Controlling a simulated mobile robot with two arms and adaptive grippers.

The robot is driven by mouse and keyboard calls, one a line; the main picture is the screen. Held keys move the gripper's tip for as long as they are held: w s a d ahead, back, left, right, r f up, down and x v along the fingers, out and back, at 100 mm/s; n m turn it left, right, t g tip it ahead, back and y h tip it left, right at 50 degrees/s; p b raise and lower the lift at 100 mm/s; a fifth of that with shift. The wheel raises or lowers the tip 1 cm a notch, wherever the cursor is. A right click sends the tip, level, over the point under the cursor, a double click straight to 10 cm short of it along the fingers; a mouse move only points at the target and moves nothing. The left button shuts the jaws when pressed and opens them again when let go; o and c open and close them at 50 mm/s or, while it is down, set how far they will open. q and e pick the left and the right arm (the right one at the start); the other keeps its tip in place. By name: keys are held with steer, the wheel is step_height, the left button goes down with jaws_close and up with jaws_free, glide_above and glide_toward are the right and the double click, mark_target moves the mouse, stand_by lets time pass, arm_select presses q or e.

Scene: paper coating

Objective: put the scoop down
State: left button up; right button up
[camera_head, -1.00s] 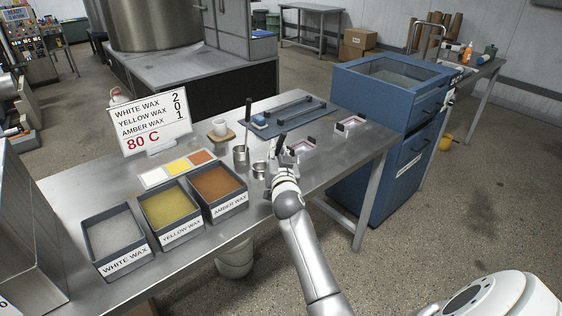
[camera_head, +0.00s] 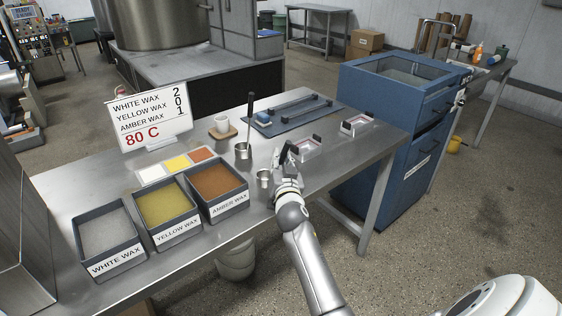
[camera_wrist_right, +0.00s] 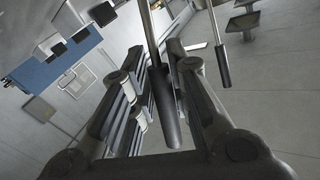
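The scoop (camera_head: 264,178) is a small metal cup low over the near side of the steel table, right of the amber wax bin; I cannot tell whether it touches the tabletop. Its dark handle (camera_wrist_right: 167,105) and thin rod show in the right wrist view. My right gripper (camera_head: 283,156) is beside the cup. In the wrist view its fingers (camera_wrist_right: 168,75) lie close on both sides of the handle and appear shut on it. My left gripper is not in view.
The amber wax bin (camera_head: 218,187) is to the left.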

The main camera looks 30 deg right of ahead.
steer(key=shift+o, duration=1.4)
steer(key=shift+r, duration=0.2)
steer(key=b+v, duration=0.1)
steer(key=v, duration=1.1)
steer(key=shift+f, duration=0.1)
